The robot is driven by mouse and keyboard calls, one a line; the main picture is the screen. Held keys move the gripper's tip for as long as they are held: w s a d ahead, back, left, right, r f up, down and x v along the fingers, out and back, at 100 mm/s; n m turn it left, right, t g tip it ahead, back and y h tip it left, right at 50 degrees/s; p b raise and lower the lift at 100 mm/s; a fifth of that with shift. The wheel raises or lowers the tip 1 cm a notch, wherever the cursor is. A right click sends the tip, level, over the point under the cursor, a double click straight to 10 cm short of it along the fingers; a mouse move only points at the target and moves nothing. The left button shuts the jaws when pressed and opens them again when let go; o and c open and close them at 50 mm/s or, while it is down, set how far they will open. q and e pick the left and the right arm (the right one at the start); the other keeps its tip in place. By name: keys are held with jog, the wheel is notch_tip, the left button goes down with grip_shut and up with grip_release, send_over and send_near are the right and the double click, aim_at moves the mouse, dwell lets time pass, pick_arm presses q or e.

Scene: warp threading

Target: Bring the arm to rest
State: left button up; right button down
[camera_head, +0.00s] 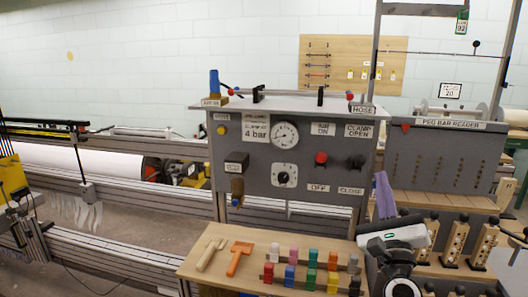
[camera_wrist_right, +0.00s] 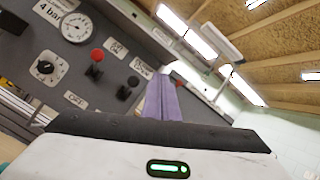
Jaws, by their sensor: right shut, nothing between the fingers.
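My right gripper (camera_head: 382,178) points upward in front of the right side of the grey control panel (camera_head: 250,182). Its two purple fingers are shut together with nothing between them. They also show in the right wrist view (camera_wrist_right: 166,80), standing up beyond the dark edge of the wrist housing. My right wrist and forearm are at the lower right of the head view. My left gripper is not in view.
A wooden tray (camera_head: 207,288) with coloured blocks and two small tools lies just left of my right wrist. A peg bar reader (camera_head: 445,163) and wooden stepped racks stand to the right. A roller frame (camera_head: 100,246) runs along the left.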

jog(key=s+d+r+n+y, duration=0.1)
jog(key=d+n, duration=0.2)
jog(key=d, duration=0.3)
jog(key=d+r+n+y, duration=0.1)
jog(key=d+r+n, duration=0.1)
jog(key=d, duration=0.3)
jog(key=s+a+f+n+g+y, duration=0.2)
jog(key=s+a+f+n+g, duration=0.15)
jog(key=f+n, duration=0.5)
jog(key=s+a+f+n+g+y, duration=0.25)
jog(key=s+f+n, duration=0.25)
jog(key=f, duration=0.7)
jog(key=s+a+f+n+g+y, duration=0.2)
jog(key=s+a+f+n, duration=0.4)
jog(key=f, duration=0.5)
jog(key=s+d+f+n+g+h, duration=0.2)
jog(key=s+f+n+g, duration=0.2)
jog(key=s+f+n, duration=0.45)
jog(key=s+d+f+n+g+h, duration=0.15)
jog(key=s+f+n+g, duration=0.3)
jog(key=s+f, duration=0.7)
jog(key=s+a+r+m+t, duration=0.1)
jog(key=a+m, duration=0.1)
jog(key=a, duration=0.4)
jog(key=a+r+m+y, duration=0.1)
jog(key=a+m, duration=0.1)
jog(key=a, duration=0.4)
jog(key=shift+s+a+r+t, duration=0.15)
jog(key=shift+s+r+t, duration=0.15)
jog(key=shift+s+t, duration=0.1)
